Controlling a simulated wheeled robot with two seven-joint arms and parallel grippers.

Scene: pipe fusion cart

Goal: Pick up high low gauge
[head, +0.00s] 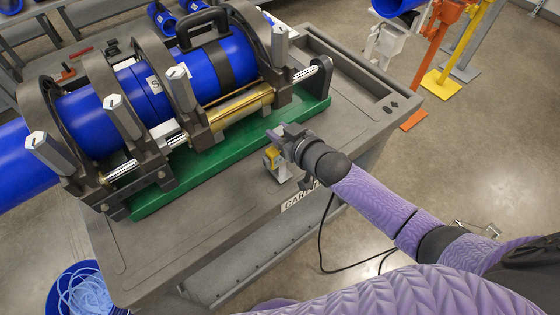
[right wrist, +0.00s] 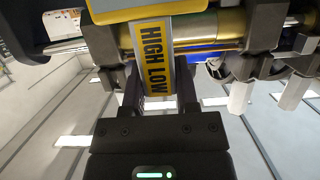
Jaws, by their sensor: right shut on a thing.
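The high low gauge (right wrist: 153,55) is a flat tool with a yellow label reading "HIGH LOW". In the right wrist view it stands between the two dark fingers of my right gripper (right wrist: 159,95), which is shut on it. In the head view the gauge (head: 273,157) shows as a small yellow and grey piece beside my right gripper (head: 282,140), over the cart's top near its front edge. I cannot tell whether the gauge touches the cart top. My left gripper is not in view.
The grey cart (head: 200,240) carries a fusion machine with a green base (head: 190,182), dark clamp rings and a blue pipe (head: 95,115) just behind my right gripper. A tray recess (head: 345,62) lies at the cart's right. Orange and yellow stands (head: 455,50) are on the floor beyond.

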